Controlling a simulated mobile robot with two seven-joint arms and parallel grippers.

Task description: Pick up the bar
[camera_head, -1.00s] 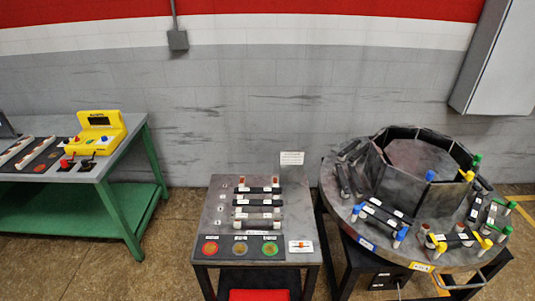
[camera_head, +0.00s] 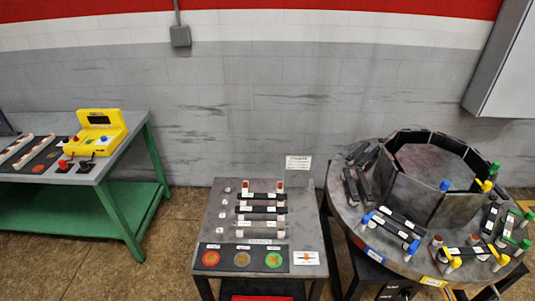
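Several bars lie across the small middle table. They are stacked front to back in a rack, dark with small white labels: the rearmost bar (camera_head: 262,196), a dark bar behind the front one (camera_head: 262,217), and a greyer front bar (camera_head: 262,233). More dark bars lie on the round table at right, including a bar between blue-capped posts (camera_head: 392,228) and a bar near the yellow-capped posts (camera_head: 466,251). Which bar the task means cannot be told. Neither of my grippers shows in the view.
The round table (camera_head: 340,205) carries a dark eight-sided walled ring (camera_head: 430,205). A green bench (camera_head: 95,220) with a yellow control box (camera_head: 98,132) stands left. Floor is free between bench and middle table.

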